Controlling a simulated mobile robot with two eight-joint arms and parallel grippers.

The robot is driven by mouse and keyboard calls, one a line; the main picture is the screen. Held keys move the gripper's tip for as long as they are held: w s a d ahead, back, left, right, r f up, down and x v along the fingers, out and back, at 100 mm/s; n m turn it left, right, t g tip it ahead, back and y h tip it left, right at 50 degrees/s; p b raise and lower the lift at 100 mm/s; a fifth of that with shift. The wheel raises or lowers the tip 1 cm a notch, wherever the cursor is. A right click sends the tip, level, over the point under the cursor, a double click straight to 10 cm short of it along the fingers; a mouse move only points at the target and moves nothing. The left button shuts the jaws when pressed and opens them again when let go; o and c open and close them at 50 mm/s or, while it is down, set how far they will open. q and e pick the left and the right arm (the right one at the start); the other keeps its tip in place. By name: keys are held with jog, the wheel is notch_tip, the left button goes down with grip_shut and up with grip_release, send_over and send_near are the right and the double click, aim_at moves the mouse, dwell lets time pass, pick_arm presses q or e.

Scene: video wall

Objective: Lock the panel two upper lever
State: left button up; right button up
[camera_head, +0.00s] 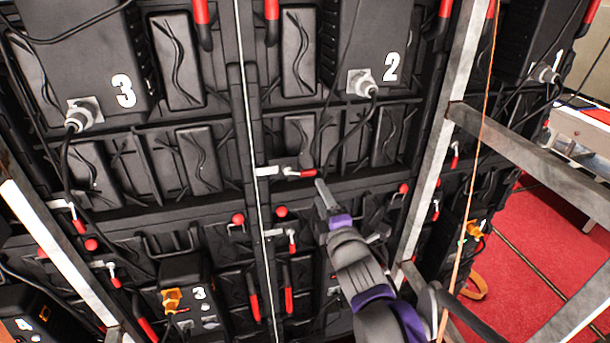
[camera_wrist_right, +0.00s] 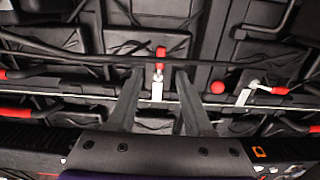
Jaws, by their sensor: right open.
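Panel two carries a black box marked 2 (camera_head: 365,50). Below and left of it, a lever with a silver plate and red handle (camera_head: 299,173) sits at the panel seam, its handle pointing right. My right gripper (camera_head: 338,207) is open and empty, just below and right of this handle. In the right wrist view a red-handled lever (camera_wrist_right: 160,53) appears between the two spread fingers (camera_wrist_right: 159,85), beyond their tips; contact is not visible. The wrist view does not clearly show how far away it is. My left gripper is not in view.
Another red lever (camera_head: 292,240) and red knobs (camera_head: 281,211) sit lower on the seam. A grey metal upright (camera_head: 437,140) and a diagonal beam (camera_head: 540,165) stand right of my right arm. Red carpet (camera_head: 520,270) lies at right.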

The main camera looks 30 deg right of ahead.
aim_at(310, 174)
jog(key=x, duration=1)
jog(key=shift+s, duration=0.1)
jog(key=shift+c, duration=0.3)
grip_shut()
